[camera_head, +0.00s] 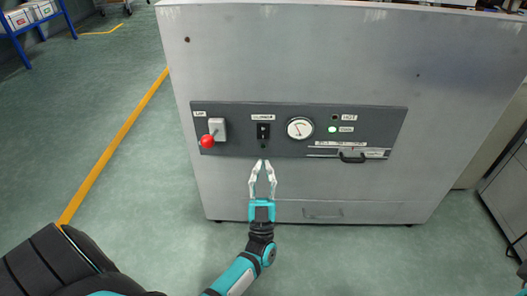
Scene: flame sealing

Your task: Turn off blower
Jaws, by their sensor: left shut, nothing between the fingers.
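A grey metal cabinet (300,60) fills the middle of the view, with a dark control panel (230,108) across its front. On the panel is a black switch (263,131) under a small white label that is too blurred to read surely; its on or off position is hard to tell. A green lamp (332,129) on the panel is lit, with a dark lamp (334,117) above it. My left gripper (263,162) is shut and empty, pointing up the picture, with its fingertips just below the black switch. My right gripper is not in view.
Left of the switch is a lever with a red knob (207,141). Right of it are a round gauge (300,128) and a black handle (352,158). A blue rack (35,20) stands at top left. Green floor is clear on the left, with a yellow line (115,145).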

